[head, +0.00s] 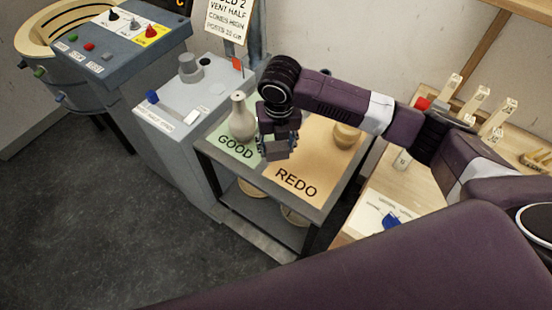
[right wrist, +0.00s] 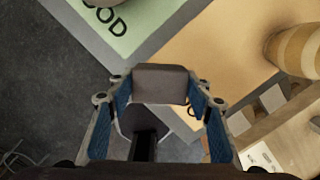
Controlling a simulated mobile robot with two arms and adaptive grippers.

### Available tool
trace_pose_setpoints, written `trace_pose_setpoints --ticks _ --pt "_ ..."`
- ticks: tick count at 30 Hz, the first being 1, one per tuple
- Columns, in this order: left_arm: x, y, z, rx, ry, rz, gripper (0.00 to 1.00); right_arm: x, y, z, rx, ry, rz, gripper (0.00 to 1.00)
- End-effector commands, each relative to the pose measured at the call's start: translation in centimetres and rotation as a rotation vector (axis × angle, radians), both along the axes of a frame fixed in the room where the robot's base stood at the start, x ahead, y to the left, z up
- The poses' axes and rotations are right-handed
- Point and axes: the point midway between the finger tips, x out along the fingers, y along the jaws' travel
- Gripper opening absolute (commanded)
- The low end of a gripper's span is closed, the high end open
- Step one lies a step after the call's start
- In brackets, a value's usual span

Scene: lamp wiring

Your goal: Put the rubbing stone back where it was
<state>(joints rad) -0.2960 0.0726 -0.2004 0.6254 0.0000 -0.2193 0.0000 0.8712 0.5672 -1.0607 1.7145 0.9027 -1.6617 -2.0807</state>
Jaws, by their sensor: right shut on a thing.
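The rubbing stone (head: 276,151), a small grey block, is held between the fingers of my right gripper (head: 279,141). It hangs over the cart top near the border between the green GOOD half (head: 236,146) and the tan REDO half (head: 299,176). In the right wrist view the stone (right wrist: 160,84) sits between the two blue-padded fingertips of the gripper (right wrist: 160,90). I cannot tell exactly how far it is above the surface. My left gripper is not in view.
A pale vase (head: 242,120) stands on the GOOD half, left of the gripper. A tan pot (head: 346,135) stands on the REDO half. A grey cabinet (head: 180,128) is to the left. A wooden bench (head: 362,213) with upright holders is to the right.

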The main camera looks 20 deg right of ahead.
Motion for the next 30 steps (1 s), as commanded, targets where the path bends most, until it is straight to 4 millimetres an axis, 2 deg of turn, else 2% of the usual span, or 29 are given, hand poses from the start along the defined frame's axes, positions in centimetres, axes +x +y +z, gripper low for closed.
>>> trace_pose_setpoints --ticks 3,8,16,29,30 --pt "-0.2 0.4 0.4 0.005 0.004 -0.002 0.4 0.0 0.1 -1.9 0.001 0.0 -0.001 0.24" --pt "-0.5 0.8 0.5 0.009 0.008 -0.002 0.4 0.1 0.1 -3.2 0.002 -0.001 -0.001 0.24" --pt "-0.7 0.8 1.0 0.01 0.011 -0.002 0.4 0.0 0.1 -6.9 0.002 0.0 -0.002 0.24" --pt "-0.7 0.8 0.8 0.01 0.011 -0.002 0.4 0.1 0.1 -7.6 0.001 -0.002 0.0 0.24" --pt "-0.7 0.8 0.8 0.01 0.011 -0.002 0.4 0.0 0.1 -7.6 0.001 -0.001 0.0 0.5"
